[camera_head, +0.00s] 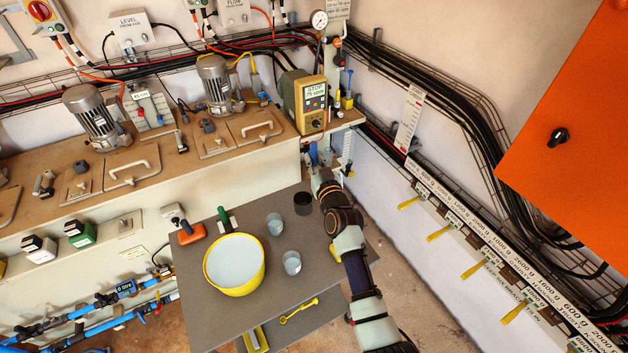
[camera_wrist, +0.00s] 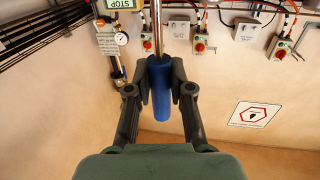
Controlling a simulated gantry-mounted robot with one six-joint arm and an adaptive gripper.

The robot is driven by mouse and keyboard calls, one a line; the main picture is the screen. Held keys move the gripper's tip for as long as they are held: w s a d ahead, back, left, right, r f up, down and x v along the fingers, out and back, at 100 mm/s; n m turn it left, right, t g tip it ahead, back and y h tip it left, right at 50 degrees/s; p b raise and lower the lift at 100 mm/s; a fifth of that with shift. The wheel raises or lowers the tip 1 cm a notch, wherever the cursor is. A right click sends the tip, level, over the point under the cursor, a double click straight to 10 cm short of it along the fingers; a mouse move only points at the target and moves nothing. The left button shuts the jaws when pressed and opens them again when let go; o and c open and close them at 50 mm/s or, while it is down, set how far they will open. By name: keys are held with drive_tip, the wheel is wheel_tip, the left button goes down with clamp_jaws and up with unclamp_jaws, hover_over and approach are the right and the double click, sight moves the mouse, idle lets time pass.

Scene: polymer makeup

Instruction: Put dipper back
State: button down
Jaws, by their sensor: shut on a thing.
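The dipper shows in the wrist view as a blue cylindrical handle (camera_wrist: 161,95) with a thin metal rod (camera_wrist: 148,38) running up out of the picture. My gripper (camera_wrist: 160,72) is shut on the blue handle, one finger on each side. The dipper's far end is out of view there. In the head view my gripper (camera_head: 324,180) is beyond the grey table's back right corner, low in front of the wall below the yellow STOP box (camera_head: 304,101). Blue parts show beside it, but I cannot tell which belong to the dipper.
A yellow scoop (camera_head: 298,310) lies near the front. A bench with motors stands behind; labelled wall racks line the right.

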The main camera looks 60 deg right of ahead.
drive_tip(key=shift+f+b, duration=1.35)
drive_tip(key=shift+f, duration=1.2)
drive_tip(key=shift+f, duration=0.15)
drive_tip(key=c, duration=1)
unclamp_jaws()
drive_tip(key=shift+c, duration=0.2)
drive_tip(key=p+v, duration=0.3)
drive_tip(key=v, duration=0.9)
